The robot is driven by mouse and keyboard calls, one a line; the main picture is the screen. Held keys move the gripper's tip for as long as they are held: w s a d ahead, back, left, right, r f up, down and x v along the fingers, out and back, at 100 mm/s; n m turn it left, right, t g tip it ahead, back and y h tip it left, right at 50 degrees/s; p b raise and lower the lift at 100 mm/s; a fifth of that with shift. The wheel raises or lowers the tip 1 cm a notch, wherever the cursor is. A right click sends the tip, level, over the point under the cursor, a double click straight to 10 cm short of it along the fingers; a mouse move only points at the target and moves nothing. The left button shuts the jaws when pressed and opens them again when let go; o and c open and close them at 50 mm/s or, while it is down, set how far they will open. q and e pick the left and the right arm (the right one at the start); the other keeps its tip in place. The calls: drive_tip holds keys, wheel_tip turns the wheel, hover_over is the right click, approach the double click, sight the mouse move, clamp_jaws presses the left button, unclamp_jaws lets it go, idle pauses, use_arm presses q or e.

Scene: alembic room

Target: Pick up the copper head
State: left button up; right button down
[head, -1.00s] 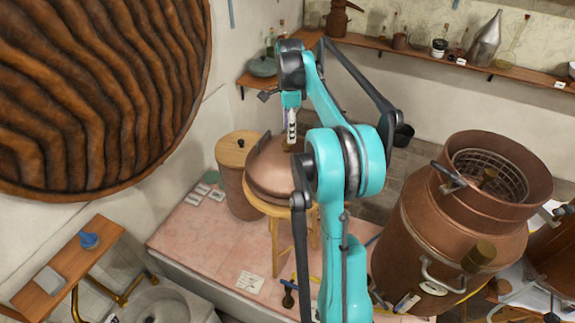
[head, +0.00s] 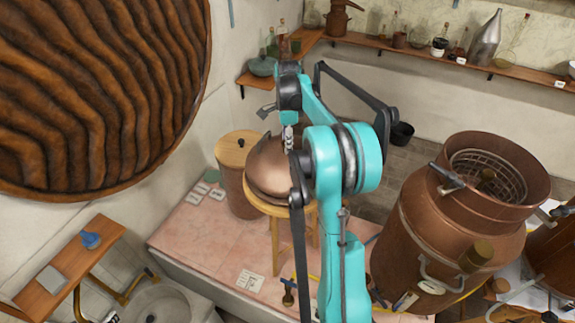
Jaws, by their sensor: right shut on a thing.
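The copper head (head: 268,168), a rounded copper dome, is on a wooden stool (head: 279,212) on the pink tiled platform. My right arm reaches over it from the front, with the right gripper (head: 288,144) pointing down at the dome's right upper side. The gripper is shut on the copper head. The fingertips and the dome's right side are partly hidden behind my arm. I cannot tell whether the dome is clear of the stool seat. My left gripper is not in view.
A copper container with a wooden lid (head: 238,152) stands close left of the stool. A large copper pot with a basket (head: 435,240) stands at the right. A wall shelf (head: 450,65) with glassware runs along the back. A large ribbed brown disc (head: 95,90) fills the upper left.

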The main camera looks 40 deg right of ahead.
drive_tip(key=shift+r, duration=0.2)
drive_tip(key=shift+w+r, duration=0.1)
drive_tip(key=shift+r, duration=0.1)
drive_tip(key=shift+r+b, duration=0.4)
drive_tip(key=shift+r, duration=1.3)
drive_tip(key=s+d+r+b, duration=0.1)
drive_tip(key=s+d+r, duration=0.5)
drive_tip(key=s, duration=0.3)
drive_tip(key=shift+d+r+b, duration=0.3)
drive_tip(key=shift+d+r, duration=0.1)
drive_tip(key=shift+d, duration=0.3)
drive_tip(key=shift+s, duration=0.1)
drive_tip(key=c, duration=1.8)
unclamp_jaws()
drive_tip(key=shift+c, duration=0.2)
clamp_jaws()
